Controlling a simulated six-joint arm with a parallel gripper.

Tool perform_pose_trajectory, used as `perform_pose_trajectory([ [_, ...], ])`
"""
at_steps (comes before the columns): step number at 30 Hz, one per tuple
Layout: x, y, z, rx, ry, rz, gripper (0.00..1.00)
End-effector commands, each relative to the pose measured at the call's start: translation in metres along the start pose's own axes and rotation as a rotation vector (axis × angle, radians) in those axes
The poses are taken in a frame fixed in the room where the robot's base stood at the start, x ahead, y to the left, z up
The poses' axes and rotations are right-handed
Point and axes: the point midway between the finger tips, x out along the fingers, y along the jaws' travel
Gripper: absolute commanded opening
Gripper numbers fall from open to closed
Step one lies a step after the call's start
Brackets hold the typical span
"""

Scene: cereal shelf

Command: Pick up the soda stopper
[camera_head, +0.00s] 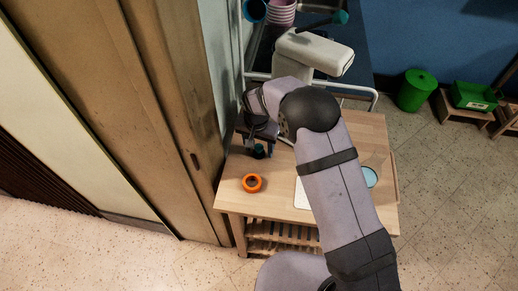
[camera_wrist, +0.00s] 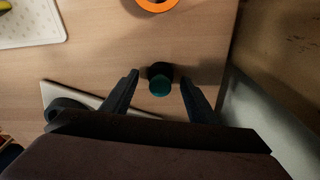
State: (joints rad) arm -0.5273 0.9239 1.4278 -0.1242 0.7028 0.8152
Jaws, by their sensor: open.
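The soda stopper (camera_wrist: 159,85) looks like a small dark piece with a teal-green top, standing on the wooden table. In the wrist view it lies between the two dark fingers of my gripper (camera_wrist: 160,77), with a visible gap on each side. My gripper is open and empty. In the head view the stopper (camera_head: 259,152) shows as a small dark green spot just below my gripper, near the table's left side; the fingers are hard to make out there.
An orange ring (camera_head: 252,183) lies on the table (camera_head: 232,189) in front of the stopper. A white board (camera_head: 301,194) and a light blue round item (camera_head: 370,176) lie to the right. A flat grey item (camera_wrist: 88,99) is left of the fingers. A wooden cabinet (camera_head: 150,90) stands close on the left.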

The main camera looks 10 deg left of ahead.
Motion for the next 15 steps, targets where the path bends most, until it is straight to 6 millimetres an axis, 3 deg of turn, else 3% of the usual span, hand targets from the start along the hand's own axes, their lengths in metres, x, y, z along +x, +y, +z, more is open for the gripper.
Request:
perform_pose_trajectory([
  [2,0.0,-0.0001,0.0,0.0,0.0,0.0,0.51],
  [7,-0.0001,-0.0001,0.0001,0.0,0.0,0.0,0.11],
  [15,-0.0005,-0.0001,0.0001,0.0,0.0,0.0,0.11],
])
